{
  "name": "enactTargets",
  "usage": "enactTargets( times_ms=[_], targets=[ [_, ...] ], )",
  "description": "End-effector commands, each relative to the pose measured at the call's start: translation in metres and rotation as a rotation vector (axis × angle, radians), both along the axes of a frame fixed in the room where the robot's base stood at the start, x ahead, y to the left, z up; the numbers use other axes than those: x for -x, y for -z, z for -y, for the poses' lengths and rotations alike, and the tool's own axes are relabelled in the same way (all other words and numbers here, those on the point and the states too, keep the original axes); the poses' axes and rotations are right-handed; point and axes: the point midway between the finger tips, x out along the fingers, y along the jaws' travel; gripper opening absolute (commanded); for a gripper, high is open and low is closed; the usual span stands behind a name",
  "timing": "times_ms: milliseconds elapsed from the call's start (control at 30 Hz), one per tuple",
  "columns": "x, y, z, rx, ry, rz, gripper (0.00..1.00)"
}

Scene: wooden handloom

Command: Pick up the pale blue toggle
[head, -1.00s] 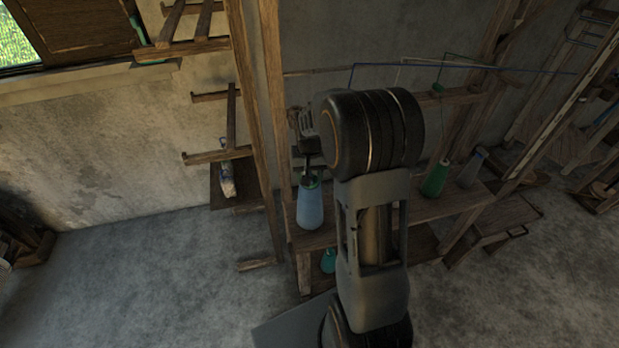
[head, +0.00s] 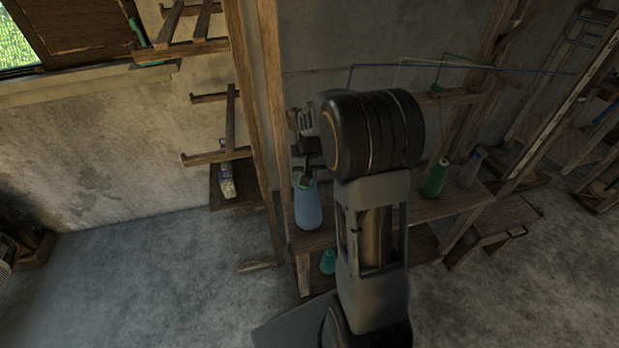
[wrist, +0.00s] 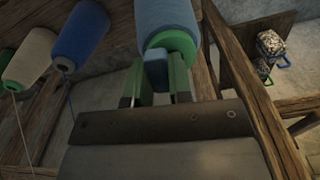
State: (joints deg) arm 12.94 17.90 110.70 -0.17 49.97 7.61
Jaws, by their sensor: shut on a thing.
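The pale blue toggle (wrist: 156,69) is a small rounded block in the wrist view. It sits between the two green-tipped fingers of my gripper (wrist: 157,80), which are shut on it. Just beyond it is the green top of a light blue yarn cone (wrist: 166,18). I cannot tell whether the toggle touches the cone. In the head view my gripper (head: 305,178) points down at the top of the light blue cone (head: 308,207), and the toggle itself cannot be made out.
The cone stands on a wooden bench (head: 318,239) beside a wooden post (head: 275,130). A dark blue cone (wrist: 80,34) and a cream cone (wrist: 30,58) are at the left in the wrist view. Green (head: 435,180) and grey (head: 470,170) cones stand farther right on the bench.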

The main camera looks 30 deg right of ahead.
Motion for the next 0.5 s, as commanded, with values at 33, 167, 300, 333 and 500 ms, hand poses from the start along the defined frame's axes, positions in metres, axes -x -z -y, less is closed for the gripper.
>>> enactTargets(
  times_ms=[33,167,300,333,500],
  targets=[
    [0.007,0.017,-0.005,-0.014,0.001,-0.031,0.00],
    [0.007,0.015,-0.004,-0.014,0.002,-0.031,0.00],
    [0.007,0.005,-0.004,-0.014,0.003,-0.031,0.00],
    [0.007,0.002,-0.004,-0.013,0.003,-0.030,0.00],
    [0.013,-0.027,-0.005,-0.011,0.005,-0.026,0.00]
  ],
)
